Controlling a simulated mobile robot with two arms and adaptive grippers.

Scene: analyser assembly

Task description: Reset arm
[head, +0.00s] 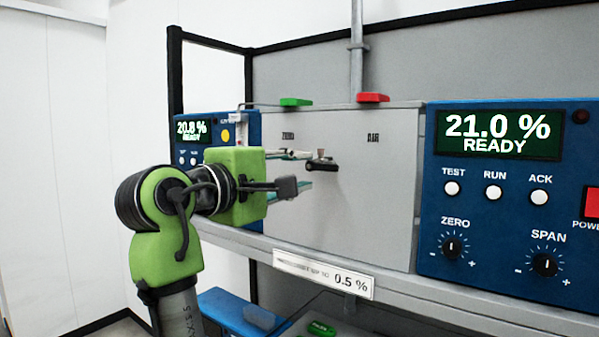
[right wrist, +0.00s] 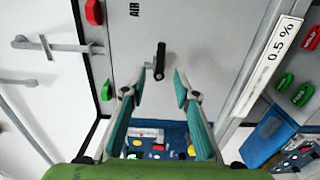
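My right gripper (head: 306,170) is open in front of the grey panel (head: 375,210). Its two teal-padded fingers also show apart in the right wrist view (right wrist: 155,92), with nothing between the pads. A small black lever handle (head: 322,165) on the panel sits just beyond the fingertips. In the right wrist view the lever handle (right wrist: 159,60) lies ahead of the gap between the fingers; I cannot tell whether any finger touches it. My left gripper is not in view.
A blue analyser (head: 490,250) reading 21.0 % READY stands at the right; another (head: 193,128) reading 20.8 % is partly behind my arm. Green (head: 296,102) and red (head: 372,97) handles sit atop the panel. A 0.5 % label (head: 323,274) marks the shelf edge. A blue bin (head: 235,312) is below.

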